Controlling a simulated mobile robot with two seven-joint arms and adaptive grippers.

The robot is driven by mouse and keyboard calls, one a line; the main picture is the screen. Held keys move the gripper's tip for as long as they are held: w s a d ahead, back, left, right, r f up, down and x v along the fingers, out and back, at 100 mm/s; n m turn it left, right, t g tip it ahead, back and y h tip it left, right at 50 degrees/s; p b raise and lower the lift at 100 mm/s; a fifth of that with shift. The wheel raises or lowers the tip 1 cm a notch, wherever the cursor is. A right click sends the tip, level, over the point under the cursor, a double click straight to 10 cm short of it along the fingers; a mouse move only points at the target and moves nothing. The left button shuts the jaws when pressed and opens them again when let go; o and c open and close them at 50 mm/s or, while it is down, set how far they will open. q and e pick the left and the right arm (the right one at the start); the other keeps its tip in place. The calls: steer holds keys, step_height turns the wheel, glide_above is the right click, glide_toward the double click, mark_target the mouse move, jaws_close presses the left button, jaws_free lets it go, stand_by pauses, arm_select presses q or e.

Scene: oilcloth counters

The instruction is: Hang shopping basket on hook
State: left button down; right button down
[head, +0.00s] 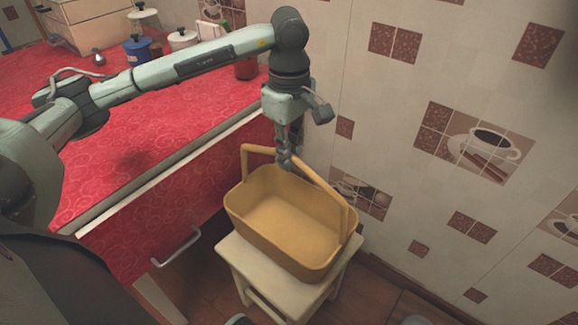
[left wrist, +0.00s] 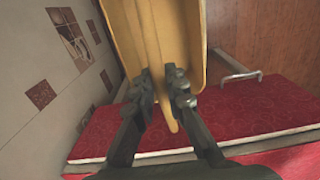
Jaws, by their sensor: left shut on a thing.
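The shopping basket (head: 283,226) is yellow, with an arched handle (head: 325,185) raised over it. It sits upright on or just over a small cream stool (head: 250,271) in the head view; I cannot tell if it touches. My left gripper (head: 286,163) points down and is shut on the middle of the handle. In the left wrist view the fingers (left wrist: 163,88) close on the handle, with the basket (left wrist: 190,40) beyond. I see no hook in either view. My right gripper is not in view.
A red-covered counter (head: 130,160) stands at left, holding several pots, including a blue one (head: 137,52). A drawer handle (head: 177,246) sticks out of its front near the stool. The tiled wall (head: 400,150) rises close behind and right of the basket.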

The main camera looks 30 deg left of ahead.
arm_select(q)
step_height(320, 180, down, 3)
steer(key=shift+f, duration=0.1)
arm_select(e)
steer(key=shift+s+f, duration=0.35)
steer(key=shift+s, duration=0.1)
arm_select(q)
steer(key=shift+f, duration=0.15)
steer(key=c, duration=1.6)
jaws_free()
steer(key=shift+o, duration=0.2)
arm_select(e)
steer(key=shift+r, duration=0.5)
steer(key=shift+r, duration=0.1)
